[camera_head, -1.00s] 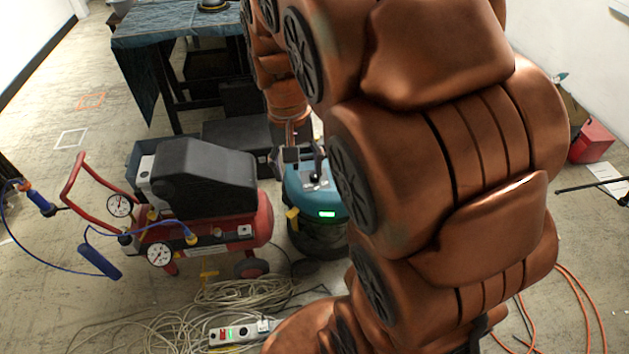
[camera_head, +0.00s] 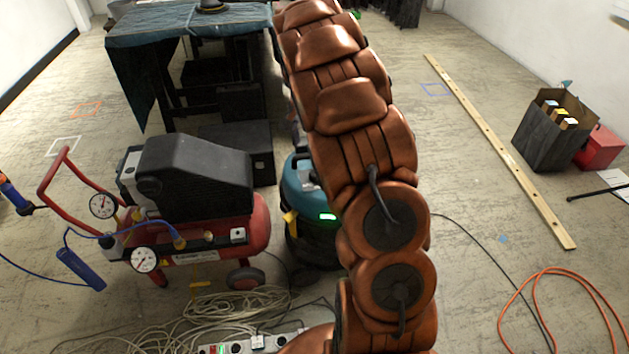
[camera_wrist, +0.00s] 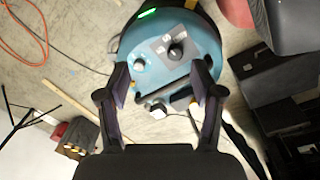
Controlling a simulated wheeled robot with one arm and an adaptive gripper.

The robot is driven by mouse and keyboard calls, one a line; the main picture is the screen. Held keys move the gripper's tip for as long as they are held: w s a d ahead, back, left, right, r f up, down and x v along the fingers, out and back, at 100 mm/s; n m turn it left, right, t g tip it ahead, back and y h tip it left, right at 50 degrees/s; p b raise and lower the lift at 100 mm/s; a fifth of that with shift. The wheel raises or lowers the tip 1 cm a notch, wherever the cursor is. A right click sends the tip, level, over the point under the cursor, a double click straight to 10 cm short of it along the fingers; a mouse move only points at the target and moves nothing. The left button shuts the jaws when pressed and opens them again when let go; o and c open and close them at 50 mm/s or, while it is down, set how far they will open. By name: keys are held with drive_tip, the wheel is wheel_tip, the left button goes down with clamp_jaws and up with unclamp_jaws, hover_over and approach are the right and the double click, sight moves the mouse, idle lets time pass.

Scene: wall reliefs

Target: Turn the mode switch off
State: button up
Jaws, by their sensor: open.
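A teal vacuum (camera_head: 300,190) with a black lower body stands on the floor, its right side hidden behind my arm. A small green light (camera_head: 327,216) glows on its front. In the wrist view, the teal vacuum top (camera_wrist: 205,37) carries a black knob (camera_wrist: 176,52) on a grey panel and a second, smaller knob (camera_wrist: 138,65). I cannot tell which one is the mode switch. The green light also shows there (camera_wrist: 147,13). My gripper (camera_wrist: 161,82) is open and empty, its fingers apart over the near edge of the vacuum top. The head view hides it behind my arm.
A red compressor (camera_head: 215,225) with gauges and a handle stands left of the vacuum. Cables and a power strip (camera_head: 235,348) lie in front. A draped table (camera_head: 185,25) is behind.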

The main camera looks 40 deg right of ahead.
drive_tip(key=m+b, duration=0.2)
drive_tip(key=b, duration=0.3)
hover_over(315, 176)
drive_tip(key=w, duration=0.1)
drive_tip(key=shift+t+y, duration=0.3)
drive_tip(key=f, duration=1.3)
drive_tip(key=shift+d, duration=0.35)
drive_tip(key=shift+w+f+b, duration=0.1)
drive_tip(key=shift+f+b, duration=0.3)
drive_tip(key=shift+f, duration=3.4)
drive_tip(key=c, duration=1.1)
drive_tip(key=shift+c, duration=0.2)
